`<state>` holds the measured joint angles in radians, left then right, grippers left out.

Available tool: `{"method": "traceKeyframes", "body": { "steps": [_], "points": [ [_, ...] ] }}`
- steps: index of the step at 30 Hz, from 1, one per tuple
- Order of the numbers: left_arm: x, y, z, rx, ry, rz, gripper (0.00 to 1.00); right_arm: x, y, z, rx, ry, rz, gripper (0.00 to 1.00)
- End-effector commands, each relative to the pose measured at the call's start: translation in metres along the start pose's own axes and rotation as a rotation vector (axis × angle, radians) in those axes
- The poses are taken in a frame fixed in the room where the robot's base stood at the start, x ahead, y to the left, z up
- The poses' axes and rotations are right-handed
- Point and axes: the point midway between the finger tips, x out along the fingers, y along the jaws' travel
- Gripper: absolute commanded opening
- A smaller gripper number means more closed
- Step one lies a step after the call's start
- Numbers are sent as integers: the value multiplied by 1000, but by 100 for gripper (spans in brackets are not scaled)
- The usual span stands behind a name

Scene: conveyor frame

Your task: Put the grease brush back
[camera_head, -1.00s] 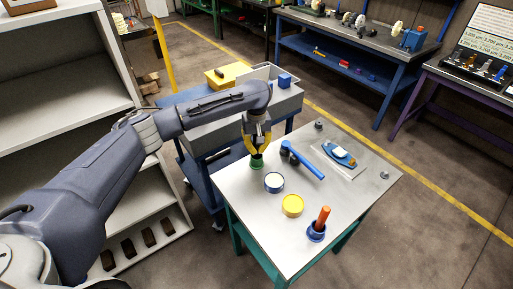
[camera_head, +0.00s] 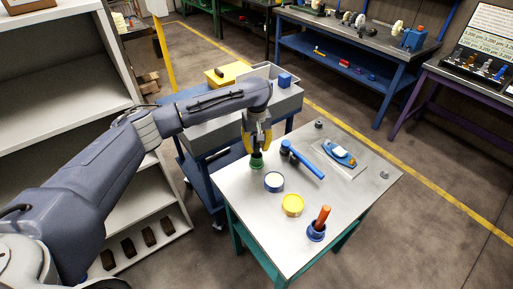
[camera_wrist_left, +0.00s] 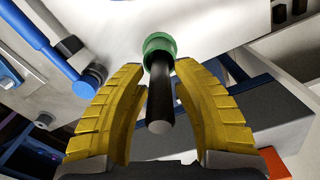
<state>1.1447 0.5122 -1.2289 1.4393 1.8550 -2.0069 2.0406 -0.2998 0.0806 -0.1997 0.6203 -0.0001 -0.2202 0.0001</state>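A black handle (camera_wrist_left: 160,105) stands up from a small green cup (camera_wrist_left: 159,45) near the table's left corner; the green cup also shows in the head view (camera_head: 257,163). Whatever is at the handle's lower end is hidden in the cup, so I cannot tell if it is the grease brush. My left gripper (camera_head: 257,147) is over the cup, its yellow fingers on both sides of the handle, with gaps between in the wrist view. An orange handle (camera_head: 323,216) stands in a blue cup (camera_head: 316,233). A blue-handled tool (camera_head: 306,163) lies on the table. My right gripper is out of view.
The grey tabletop (camera_head: 262,215) also holds a blue-rimmed round tin (camera_head: 274,181), a yellow tin (camera_head: 292,204) and a blue object on a plate (camera_head: 341,155). A blue cart with grey bins (camera_head: 205,140) stands behind left. A shelf unit (camera_head: 60,75) is at left.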

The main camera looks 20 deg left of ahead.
Motion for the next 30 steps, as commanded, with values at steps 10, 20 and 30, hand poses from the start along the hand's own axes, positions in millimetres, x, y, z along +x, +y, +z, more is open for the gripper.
{"method": "traceKeyframes", "body": {
  "steps": [10, 20, 30],
  "points": [
    [-60, 0, -2, 0, 5, 1, 27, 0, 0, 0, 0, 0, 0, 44],
    [-101, 0, 0, 0, 2, 0, 27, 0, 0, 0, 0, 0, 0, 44],
    [-114, 0, 0, -1, 0, 0, 27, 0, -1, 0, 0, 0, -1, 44]
  ]
}}
